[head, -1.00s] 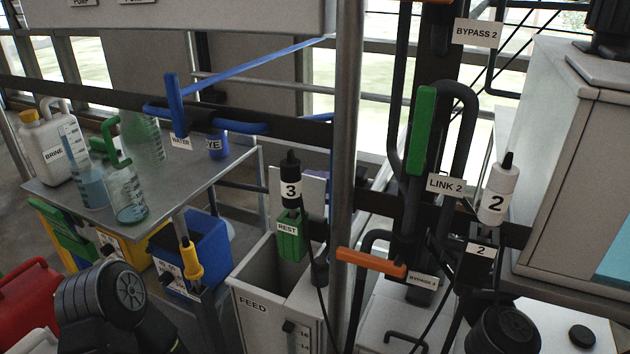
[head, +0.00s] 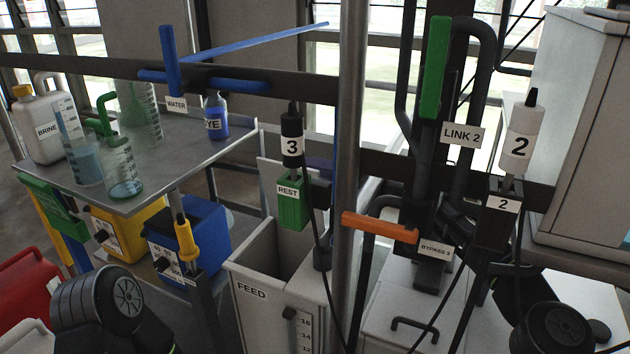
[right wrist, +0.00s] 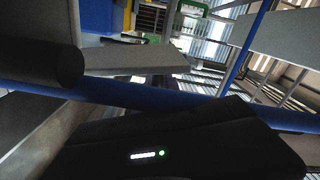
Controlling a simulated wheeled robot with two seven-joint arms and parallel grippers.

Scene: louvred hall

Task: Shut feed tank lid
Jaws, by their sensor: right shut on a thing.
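The feed tank (head: 262,311), a pale grey box labelled FEED, stands at the bottom middle of the head view with its top open. A flat pale panel (head: 270,173) rises behind its opening, partly hidden by the post marked 3; it looks like the raised lid. My left arm shows at the lower left, but its gripper is out of frame.
A green REST holder (head: 292,207) and the black 3 handle (head: 292,138) hang over the tank's back edge. A metal post (head: 350,170) and an orange lever (head: 380,228) stand right of it. A steel table (head: 170,190) with bottles is at left. A blue bar (right wrist: 130,95) crosses the wrist view.

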